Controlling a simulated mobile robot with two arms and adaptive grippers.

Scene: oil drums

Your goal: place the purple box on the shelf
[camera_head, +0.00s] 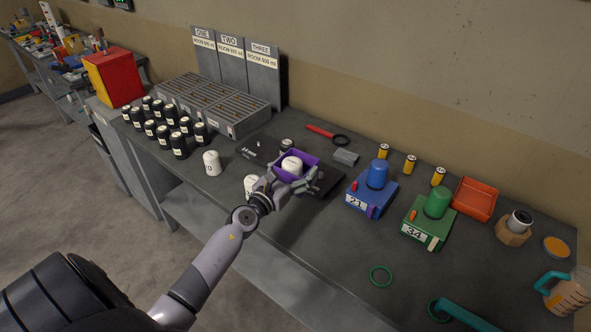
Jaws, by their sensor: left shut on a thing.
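The purple box (310,158) is a small open-topped box at the middle of the workbench. A white rounded container (292,166) sits inside it. My left gripper (290,180) is shut on the near side of the purple box, and its fingers hide part of that side. The box is over or on a dark flat plate (325,182); I cannot tell whether it touches. A shelf surface (190,208) shows under the bench top, at the lower left. My right gripper is not in view.
White containers (211,163) and several black canisters (179,145) stand to the left. A blue device (371,197) and a green device (428,228) stand to the right, with an orange tray (475,199). Grey slotted trays (233,120) lie at the back.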

